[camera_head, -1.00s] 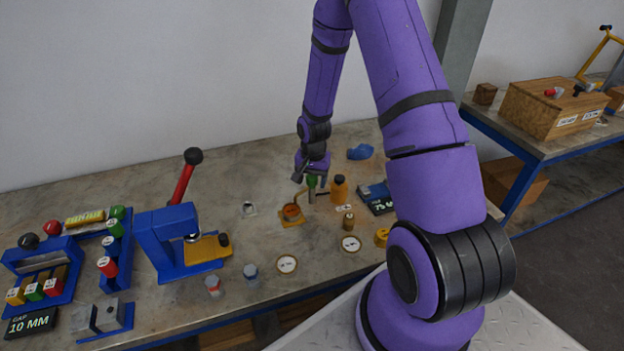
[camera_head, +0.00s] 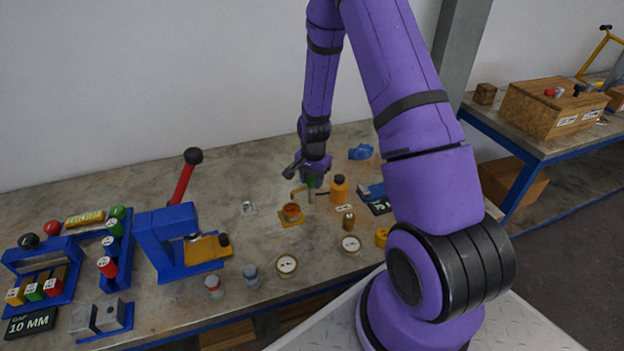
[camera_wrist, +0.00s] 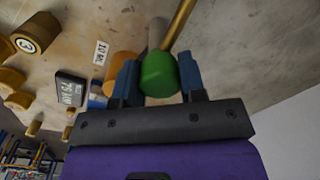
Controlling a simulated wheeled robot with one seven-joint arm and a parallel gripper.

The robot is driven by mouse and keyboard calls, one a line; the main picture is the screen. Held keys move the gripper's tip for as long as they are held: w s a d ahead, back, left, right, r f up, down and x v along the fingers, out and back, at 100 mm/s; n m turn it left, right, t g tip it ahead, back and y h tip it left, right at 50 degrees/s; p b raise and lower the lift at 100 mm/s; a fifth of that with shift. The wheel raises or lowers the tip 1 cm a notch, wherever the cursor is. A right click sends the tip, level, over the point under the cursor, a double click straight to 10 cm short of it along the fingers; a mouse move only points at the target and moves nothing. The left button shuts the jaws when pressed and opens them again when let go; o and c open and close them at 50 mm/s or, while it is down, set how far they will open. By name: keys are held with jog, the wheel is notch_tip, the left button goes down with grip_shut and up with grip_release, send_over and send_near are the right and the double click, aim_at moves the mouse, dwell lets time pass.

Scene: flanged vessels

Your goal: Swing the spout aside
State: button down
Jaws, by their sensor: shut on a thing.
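My gripper (camera_head: 313,179) is at the spout's post, behind the orange vessel. In the wrist view its blue fingers (camera_wrist: 158,82) are shut on a green knob (camera_wrist: 159,74), one finger on each side. The grey post (camera_wrist: 157,32) shows beyond the knob. The brass spout (camera_wrist: 181,22) runs from there toward the top edge. In the head view the spout (camera_head: 298,190) is a short bent tube reaching left from the post, its tip behind the vessel. The round orange vessel (camera_head: 292,211) stands on its yellow base with its mouth uncovered. The knob is mostly hidden by my gripper in the head view.
An orange bottle (camera_head: 338,190) stands close to the right of the post. A small brass bottle (camera_head: 348,221) is in front. A blue piece (camera_head: 361,152) lies behind. A blue press (camera_head: 180,240) with a red lever stands left. Bare bench lies behind the vessel.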

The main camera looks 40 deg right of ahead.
jog(key=m, duration=1.3)
jog(key=shift+m, duration=0.3)
dwell(0.4)
jog(key=c, duration=0.7)
grip_release()
notch_tip(320, 180, up, 11)
jog(key=shift+s+a+f, duration=0.1)
jog(key=shift+s+a, duration=0.05)
